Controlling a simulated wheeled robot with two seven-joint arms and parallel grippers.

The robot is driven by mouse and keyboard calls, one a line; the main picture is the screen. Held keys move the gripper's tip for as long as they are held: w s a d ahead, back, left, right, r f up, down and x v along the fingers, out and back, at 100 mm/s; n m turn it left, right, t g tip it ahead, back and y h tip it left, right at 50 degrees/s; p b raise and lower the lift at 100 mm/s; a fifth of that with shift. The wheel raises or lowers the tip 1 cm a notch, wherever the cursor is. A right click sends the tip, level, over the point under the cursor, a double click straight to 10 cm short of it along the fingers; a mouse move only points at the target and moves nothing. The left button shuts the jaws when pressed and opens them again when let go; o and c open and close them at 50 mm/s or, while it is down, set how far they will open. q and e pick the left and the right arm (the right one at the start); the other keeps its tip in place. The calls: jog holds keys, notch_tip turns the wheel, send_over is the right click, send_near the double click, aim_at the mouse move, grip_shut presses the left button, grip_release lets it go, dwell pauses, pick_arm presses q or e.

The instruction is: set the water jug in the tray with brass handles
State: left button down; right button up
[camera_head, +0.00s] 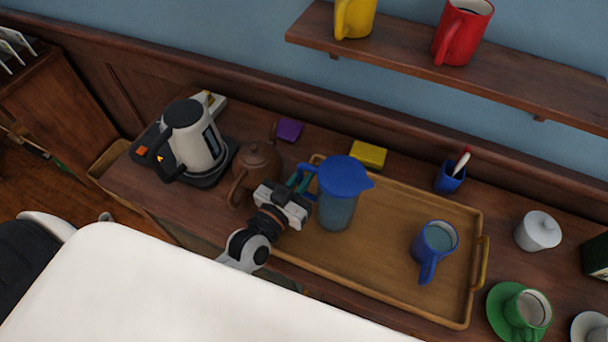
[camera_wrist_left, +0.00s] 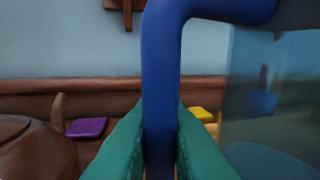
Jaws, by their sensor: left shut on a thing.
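The water jug (camera_head: 338,206) is a clear jug with a blue lid and blue handle, holding bluish water. It appears upright over the left part of the wooden tray (camera_head: 375,290); I cannot tell whether its base touches the tray floor. The tray's brass handle (camera_head: 483,262) shows at its right end. My left gripper (camera_head: 300,184) is shut on the jug's handle. In the left wrist view, the teal fingers (camera_wrist_left: 160,140) close on the blue handle (camera_wrist_left: 160,70), with the jug's clear wall (camera_wrist_left: 265,110) to the right. My right gripper is not in view.
A blue mug (camera_head: 436,245) stands in the tray's right part. A brown teapot (camera_head: 257,163) is close left of my gripper, with a kettle (camera_head: 193,135) beyond. A yellow block (camera_head: 368,154) and blue cup (camera_head: 450,177) stand behind the tray. The tray's middle is clear.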

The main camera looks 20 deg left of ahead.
pick_arm(q)
jog(key=shift+f, duration=0.1)
jog(key=c, duration=1.9)
grip_release()
jog(key=shift+f, duration=0.2)
jog(key=o, duration=0.5)
jog(key=shift+c, duration=0.2)
jog(key=shift+r, duration=0.15)
jog(key=shift+s, duration=0.1)
jog(key=s, duration=0.4)
jog(key=s+a+b, duration=0.1)
jog(key=s, duration=0.2)
jog(key=s+a+b, duration=0.1)
jog(key=s, duration=0.3)
jog(key=shift+s+a+r, duration=0.1)
jog(key=shift+s+a, duration=0.05)
jog(key=shift+s, duration=0.15)
